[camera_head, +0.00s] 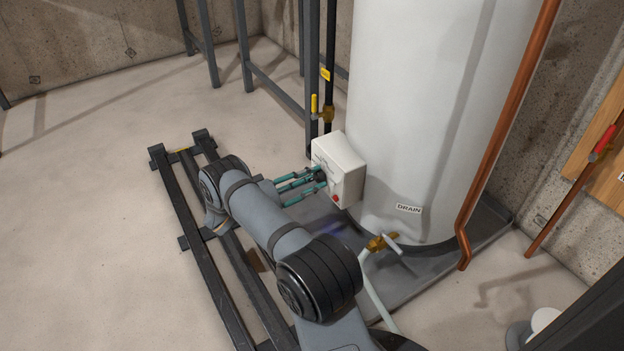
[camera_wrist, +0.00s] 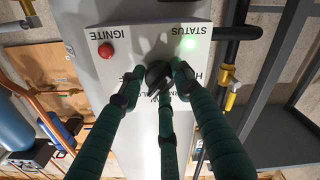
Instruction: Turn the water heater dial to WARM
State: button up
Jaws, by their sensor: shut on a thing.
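The water heater's white control box (camera_head: 339,168) sticks out low on the tall white tank (camera_head: 420,110). The black dial (camera_wrist: 158,74) is at the middle of the face. My gripper (camera_head: 318,182), with green fingers, is at the box front. In the wrist view my gripper (camera_wrist: 155,84) is shut on the dial. The fingers cover much of the lettering around it, so I cannot tell the dial's setting.
A yellow-handled gas valve (camera_head: 315,104) is on the black pipe behind the box. A brass drain valve (camera_head: 381,242) sits below the DRAIN label. A copper pipe (camera_head: 508,110) runs down the tank's right side.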

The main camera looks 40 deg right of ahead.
jog(key=c, duration=0.3)
jog(key=shift+n, duration=0.4)
jog(key=n, duration=0.2)
jog(key=shift+n+p, duration=0.35)
jog(key=shift+n, duration=0.05)
jog(key=n, duration=0.3)
jog(key=shift+n, duration=0.3)
jog(key=n, duration=0.4)
jog(key=shift+n, duration=2.2)
jog(key=o, duration=1.1)
